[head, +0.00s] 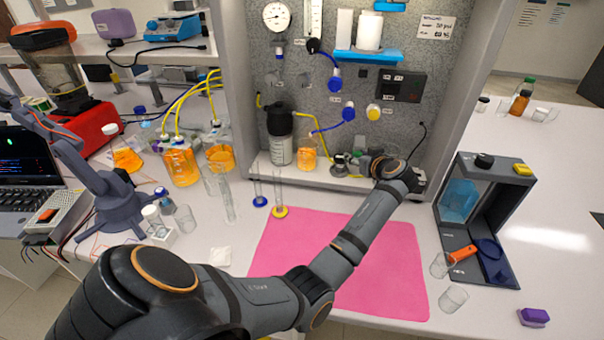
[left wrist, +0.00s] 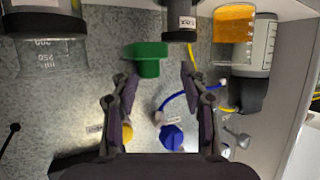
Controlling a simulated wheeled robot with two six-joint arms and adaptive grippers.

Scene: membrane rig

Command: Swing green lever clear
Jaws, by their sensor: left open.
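The green lever (left wrist: 147,60) shows in the left wrist view against the speckled grey panel, with its wide head up and a narrower stub below. In the head view I cannot make it out; my left arm's end covers that part of the panel. My left gripper (left wrist: 158,76) is open, with one finger on each side. The lever lies between the fingertips, closer to the left finger. Whether that finger touches it I cannot tell. In the head view the left gripper (head: 376,164) is at the panel's foot, mostly hidden by the wrist. My right gripper is not in view.
A blue valve knob (left wrist: 172,137) and a yellow knob (left wrist: 127,132) are near the fingers. An orange-liquid beaker (left wrist: 234,24) and dark-capped bottle (left wrist: 259,60) stand beside the gripper. A pink mat (head: 390,260) lies clear under the arm; a dark box (head: 480,215) stands right.

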